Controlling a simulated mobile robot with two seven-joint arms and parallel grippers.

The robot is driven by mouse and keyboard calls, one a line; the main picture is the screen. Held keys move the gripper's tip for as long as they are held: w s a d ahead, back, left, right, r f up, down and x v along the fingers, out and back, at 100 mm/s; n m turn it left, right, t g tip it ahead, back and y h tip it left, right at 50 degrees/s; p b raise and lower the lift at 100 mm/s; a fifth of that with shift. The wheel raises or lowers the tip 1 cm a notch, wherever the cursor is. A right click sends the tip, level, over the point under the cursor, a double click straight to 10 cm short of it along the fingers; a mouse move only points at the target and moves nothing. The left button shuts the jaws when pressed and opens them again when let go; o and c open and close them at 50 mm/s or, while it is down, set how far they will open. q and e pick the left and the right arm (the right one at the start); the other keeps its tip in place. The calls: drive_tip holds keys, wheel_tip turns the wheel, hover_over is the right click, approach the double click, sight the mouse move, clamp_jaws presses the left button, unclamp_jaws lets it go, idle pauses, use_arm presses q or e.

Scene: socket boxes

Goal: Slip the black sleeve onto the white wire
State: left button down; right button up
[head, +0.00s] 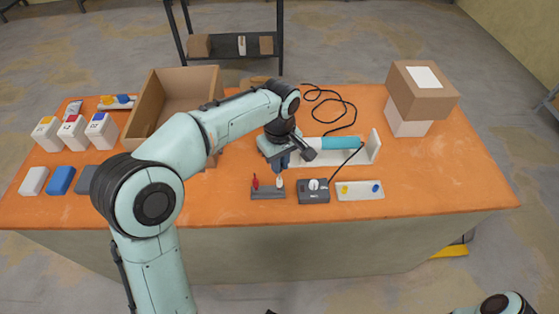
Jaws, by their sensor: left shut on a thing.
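The white wire (279,183) stands upright on a small dark grey block (268,194), with a red wire (255,182) to its left. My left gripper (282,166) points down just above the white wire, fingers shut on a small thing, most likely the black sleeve. The sleeve itself is not clearly visible, and I cannot tell whether it touches the wire. My right gripper is not in view.
A grey device with a white knob (314,196) stands between block and plate. Behind are a teal tool (341,143) in a white holder and a black cable (330,105). Boxes and bins (72,132) fill the left; stacked cartons (422,90) stand back right. The right front is clear.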

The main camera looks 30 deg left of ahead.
use_arm(q)
drive_tip(key=shift+f, duration=0.35)
idle(0.6)
drive_tip(key=shift+f+b, duration=0.75)
drive_tip(key=shift+f, duration=0.55)
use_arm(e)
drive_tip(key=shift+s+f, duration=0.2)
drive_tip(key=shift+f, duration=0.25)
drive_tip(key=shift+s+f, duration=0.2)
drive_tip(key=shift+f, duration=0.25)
use_arm(q)
drive_tip(key=c, duration=0.6)
unclamp_jaws()
drive_tip(key=shift+c, duration=0.2)
wheel_tip(320, 180, up, 8)
drive_tip(key=p, duration=0.5)
drive_tip(key=shift+f, duration=0.25)
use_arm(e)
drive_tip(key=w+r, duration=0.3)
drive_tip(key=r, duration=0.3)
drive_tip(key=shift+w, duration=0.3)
use_arm(q)
drive_tip(key=shift+s, duration=0.1)
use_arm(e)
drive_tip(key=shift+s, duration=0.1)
